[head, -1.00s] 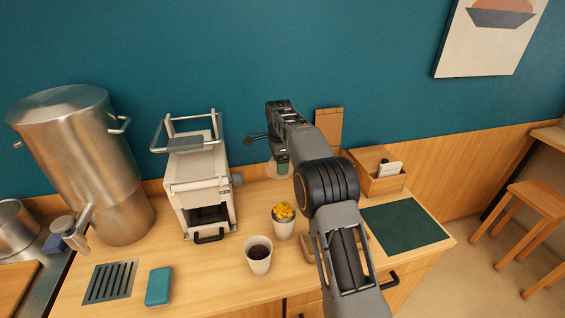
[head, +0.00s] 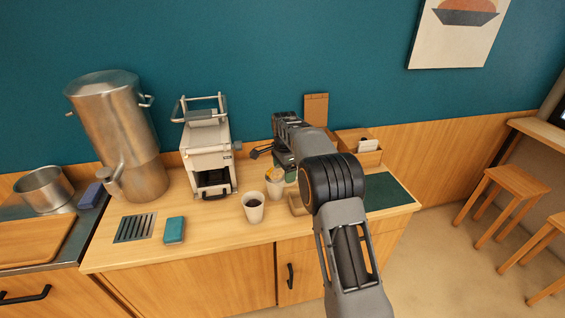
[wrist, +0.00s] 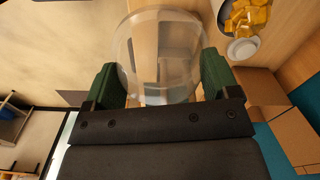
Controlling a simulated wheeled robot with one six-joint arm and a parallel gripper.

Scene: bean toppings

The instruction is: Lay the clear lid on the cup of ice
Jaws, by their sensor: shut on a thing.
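My gripper (wrist: 172,88) is shut on the clear lid (wrist: 160,45), a round see-through disc held between its two green finger pads. In the head view my gripper (head: 287,160) is just behind and above a pale cup heaped with yellow cubes (head: 275,180), and partly overlaps it. That cup (wrist: 222,12) also shows at the top right of the wrist view, beside the lid and apart from it. A white cup with dark contents (head: 254,207) stands in front and to the left.
A white machine (head: 207,160) and a steel urn (head: 118,140) stand to the left. A teal sponge-like block (head: 174,230) and a drain grate (head: 135,228) lie in front. A wooden box (head: 360,150) and a green mat (head: 388,192) are on the right.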

